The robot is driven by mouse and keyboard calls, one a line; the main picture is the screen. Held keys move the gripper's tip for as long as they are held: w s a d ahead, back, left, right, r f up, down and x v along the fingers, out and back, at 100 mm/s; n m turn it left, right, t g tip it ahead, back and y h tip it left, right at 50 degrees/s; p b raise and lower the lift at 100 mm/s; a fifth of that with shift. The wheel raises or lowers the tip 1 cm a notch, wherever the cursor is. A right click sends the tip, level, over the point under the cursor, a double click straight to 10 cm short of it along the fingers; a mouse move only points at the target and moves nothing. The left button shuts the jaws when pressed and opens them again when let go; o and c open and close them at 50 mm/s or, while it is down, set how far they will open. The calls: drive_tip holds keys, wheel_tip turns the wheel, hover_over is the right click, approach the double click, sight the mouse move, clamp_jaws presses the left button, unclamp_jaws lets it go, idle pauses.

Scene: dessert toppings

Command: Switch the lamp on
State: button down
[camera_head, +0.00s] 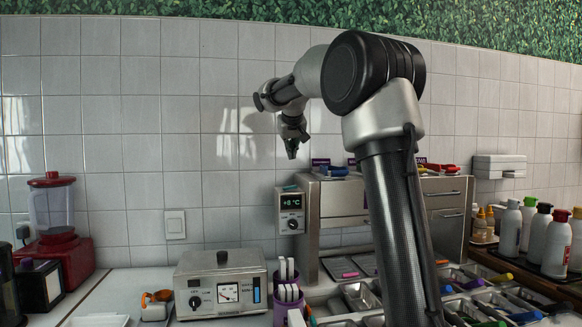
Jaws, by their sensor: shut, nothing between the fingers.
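A square white wall switch (175,224) sits on the tiled wall at the left of centre. I cannot make out its rocker position. No lamp is recognisable in this view. My gripper (292,153) is shut and empty, pointing down. It shows in front of the wall tiles, above the temperature controller and to the upper right of the switch, well apart from it.
A metal box with a dial (222,284) stands below the switch. A controller reading +8 °C (290,211) is beside a steel cabinet (340,205). A red blender (54,218) stands left. Topping trays (480,293) and bottles (557,243) fill the right.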

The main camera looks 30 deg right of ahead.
drive_tip(key=shift+w+d+r, duration=0.15)
drive_tip(key=shift+d+r, duration=0.05)
drive_tip(key=shift+r, duration=0.3)
hover_over(290, 187)
drive_tip(key=f, duration=0.7)
drive_tip(key=shift+w+d+f, duration=0.15)
drive_tip(key=shift+w+d, duration=0.1)
drive_tip(key=shift+w, duration=0.05)
drive_tip(key=f, duration=0.3)
drive_tip(key=shift+s+d, duration=0.15)
drive_tip(key=shift+d, duration=0.05)
drive_tip(key=shift+f, duration=0.35)
drive_tip(key=shift+d+f, duration=0.1)
drive_tip(key=shift+d, duration=0.05)
